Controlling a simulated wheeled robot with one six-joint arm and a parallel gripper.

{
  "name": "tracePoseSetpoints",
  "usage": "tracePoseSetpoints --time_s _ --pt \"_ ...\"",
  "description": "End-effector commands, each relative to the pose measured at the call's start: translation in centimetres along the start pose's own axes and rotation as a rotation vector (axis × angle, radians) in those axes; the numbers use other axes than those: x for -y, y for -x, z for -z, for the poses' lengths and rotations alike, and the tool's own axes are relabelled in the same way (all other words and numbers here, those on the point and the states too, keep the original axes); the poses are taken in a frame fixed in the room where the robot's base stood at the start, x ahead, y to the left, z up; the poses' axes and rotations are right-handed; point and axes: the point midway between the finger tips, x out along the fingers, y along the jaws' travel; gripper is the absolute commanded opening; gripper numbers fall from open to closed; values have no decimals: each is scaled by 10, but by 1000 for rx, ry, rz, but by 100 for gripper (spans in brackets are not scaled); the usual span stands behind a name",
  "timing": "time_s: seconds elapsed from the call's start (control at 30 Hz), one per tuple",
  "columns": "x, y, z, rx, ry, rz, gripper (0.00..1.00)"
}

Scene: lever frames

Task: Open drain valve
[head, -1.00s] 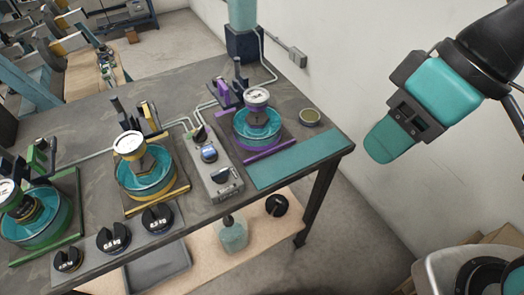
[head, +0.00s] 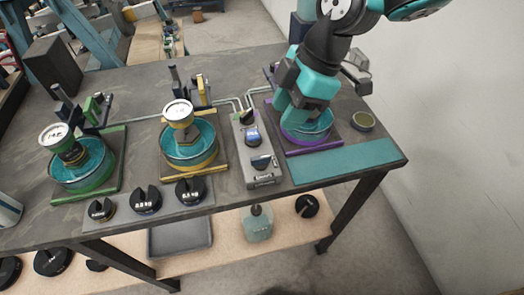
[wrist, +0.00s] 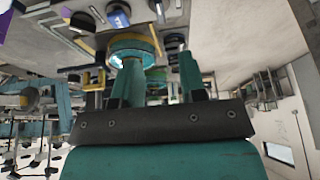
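A grey control box (head: 256,150) stands on the table between the yellow and purple stations. It carries a dark knob (head: 246,116) at its far end, a blue round dial (head: 253,135) in the middle and a dark handle (head: 261,162) at its near end. I cannot read which one is the drain valve. My gripper (head: 288,108) is over the purple station, right of the box and apart from it, and hides that station's gauge. In the wrist view its two teal fingers (wrist: 160,75) are spread with nothing between them. The box (wrist: 115,15) shows at the top there.
The yellow station's basin (head: 188,143) and gauge are left of the box, the green station (head: 85,165) farther left. Several black weights (head: 146,200) line the front edge. A teal strip (head: 345,164) and a small round tin (head: 363,121) lie at the right. A wall bounds the right.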

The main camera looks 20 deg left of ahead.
Motion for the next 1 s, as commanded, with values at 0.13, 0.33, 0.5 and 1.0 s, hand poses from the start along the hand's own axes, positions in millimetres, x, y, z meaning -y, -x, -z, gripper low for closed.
tracePoseSetpoints --time_s 0.13,0.33,0.5,1.0 --pt "2 -35 1 1 0 6 38" --pt "2 -79 1 1 -1 6 38" --pt "1 -108 0 2 -1 3 38" --pt "0 -126 0 0 -2 -1 38"
